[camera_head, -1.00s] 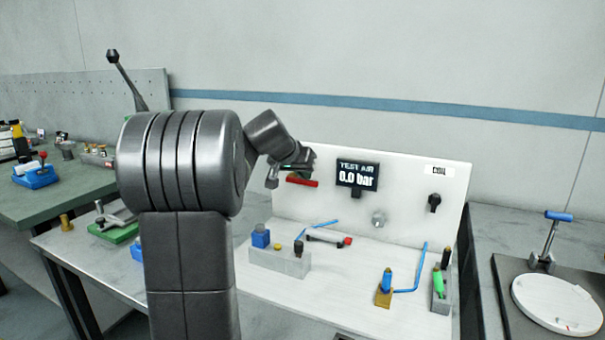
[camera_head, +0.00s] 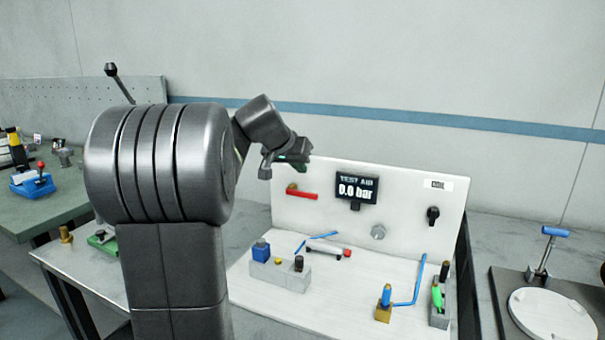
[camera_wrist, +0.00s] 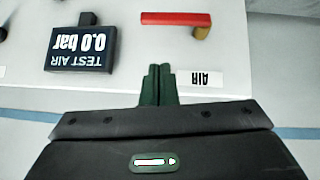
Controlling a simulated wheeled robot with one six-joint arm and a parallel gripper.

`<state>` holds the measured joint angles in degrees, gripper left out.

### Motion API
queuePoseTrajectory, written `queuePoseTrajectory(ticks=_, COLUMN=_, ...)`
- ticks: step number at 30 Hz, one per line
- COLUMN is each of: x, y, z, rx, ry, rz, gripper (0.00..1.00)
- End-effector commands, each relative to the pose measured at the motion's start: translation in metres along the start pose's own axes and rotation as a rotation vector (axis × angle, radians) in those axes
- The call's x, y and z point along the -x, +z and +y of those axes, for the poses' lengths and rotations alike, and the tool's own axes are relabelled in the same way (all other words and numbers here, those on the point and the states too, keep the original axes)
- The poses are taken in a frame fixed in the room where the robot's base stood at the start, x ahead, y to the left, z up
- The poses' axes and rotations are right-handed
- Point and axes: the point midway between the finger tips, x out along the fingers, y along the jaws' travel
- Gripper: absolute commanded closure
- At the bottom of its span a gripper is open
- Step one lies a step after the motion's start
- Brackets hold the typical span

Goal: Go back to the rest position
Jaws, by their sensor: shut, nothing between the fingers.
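My gripper (camera_head: 266,168) is in the air in front of the upper left part of the white test panel (camera_head: 408,205), above the red lever. In the wrist view my gripper (camera_wrist: 158,68) has its two dark green fingers together with nothing between them. The red lever (camera_head: 302,193) lies level on a brass-coloured pivot and shows clear of the fingers. It also appears in the wrist view (camera_wrist: 172,18), upside down, beside the AIR label (camera_wrist: 206,79).
The TEST AIR display (camera_head: 355,188) reads 0.0 bar. A black knob (camera_head: 433,215) is on the panel's right. A grey block (camera_head: 281,273), a red-ended cylinder (camera_head: 325,249) and blue hoses (camera_head: 418,283) stand below. A round white plate (camera_head: 553,315) lies at right.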

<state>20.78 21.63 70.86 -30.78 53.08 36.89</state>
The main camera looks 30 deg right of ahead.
Motion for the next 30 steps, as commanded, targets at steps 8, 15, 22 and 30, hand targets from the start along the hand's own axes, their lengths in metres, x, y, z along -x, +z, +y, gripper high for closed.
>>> queuePoseTrajectory(ticks=8, x=0.051, y=0.001, z=0.004, rx=-0.001, ry=-0.002, rz=0.003, gripper=1.00)
queuePoseTrajectory(ticks=15, x=0.064, y=0.001, z=0.006, rx=-0.001, ry=-0.001, rz=0.002, gripper=1.00)
queuePoseTrajectory(ticks=22, x=0.064, y=0.001, z=0.006, rx=-0.001, ry=0.000, rz=0.002, gripper=1.00)
queuePoseTrajectory(ticks=30, x=0.045, y=0.001, z=0.004, rx=-0.001, ry=0.001, rz=0.000, gripper=1.00)
